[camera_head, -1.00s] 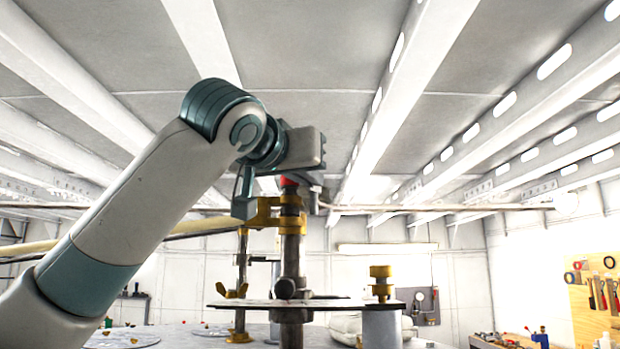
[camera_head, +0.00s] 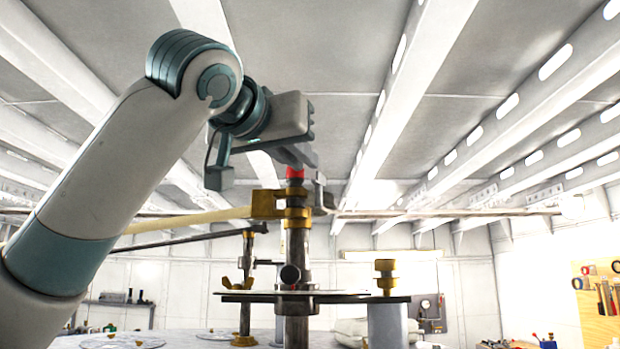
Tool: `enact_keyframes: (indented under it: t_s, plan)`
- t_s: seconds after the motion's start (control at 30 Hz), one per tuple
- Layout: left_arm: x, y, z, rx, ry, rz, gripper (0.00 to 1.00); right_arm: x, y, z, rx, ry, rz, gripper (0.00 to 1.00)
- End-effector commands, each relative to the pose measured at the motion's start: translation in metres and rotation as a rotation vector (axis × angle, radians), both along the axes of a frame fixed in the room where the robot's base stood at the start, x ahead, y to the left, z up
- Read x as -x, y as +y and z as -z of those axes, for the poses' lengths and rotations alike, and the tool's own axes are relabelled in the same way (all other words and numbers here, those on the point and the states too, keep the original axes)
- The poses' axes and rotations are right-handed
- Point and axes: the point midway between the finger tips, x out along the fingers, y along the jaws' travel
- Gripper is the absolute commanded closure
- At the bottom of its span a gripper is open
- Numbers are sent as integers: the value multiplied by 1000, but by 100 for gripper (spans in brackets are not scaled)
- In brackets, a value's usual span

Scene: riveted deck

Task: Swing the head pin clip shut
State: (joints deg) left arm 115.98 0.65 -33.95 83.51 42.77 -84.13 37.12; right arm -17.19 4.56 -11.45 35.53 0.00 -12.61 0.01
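A dark upright post (camera_head: 297,250) rises through a flat round plate (camera_head: 340,298). A brass clamp piece (camera_head: 268,204) sits around its upper part, with a red tip (camera_head: 294,173) above it. A small grey bracket-like part (camera_head: 322,194) stands just right of the red tip; it may be the head pin clip, but I cannot tell whether it is open or shut. My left gripper (camera_head: 300,154) is directly above the red tip, very near or touching it. Its fingers are seen edge-on, so their opening and any contact are unclear. My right gripper is out of view.
A pale hose (camera_head: 190,220) and a dark bar run left of the brass clamp. A thinner brass-topped rod (camera_head: 246,285) stands left of the post. A grey cylinder (camera_head: 388,322) with a brass knob (camera_head: 385,274) stands right. The air right of the post is clear.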

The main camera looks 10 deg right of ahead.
Motion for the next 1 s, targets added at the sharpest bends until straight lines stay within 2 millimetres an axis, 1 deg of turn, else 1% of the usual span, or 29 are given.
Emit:
enact_keyframes:
  t_s: [0.03, 0.1, 0.3, 0.5, 0.7, 1.0]
  plan:
    - [9, 6, 5, 1, -3, -1, 88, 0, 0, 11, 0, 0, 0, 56]
    - [22, 14, 5, 1, -4, 0, 88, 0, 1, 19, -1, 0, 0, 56]
    - [55, 37, 4, 1, -3, 0, 88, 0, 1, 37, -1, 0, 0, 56]
    - [80, 55, 3, 0, -2, -1, 88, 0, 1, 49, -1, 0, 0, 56]
    - [92, 63, 1, 1, -1, -1, 88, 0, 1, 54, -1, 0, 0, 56]
    - [94, 64, 0, 0, 0, 0, 88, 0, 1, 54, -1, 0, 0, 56]
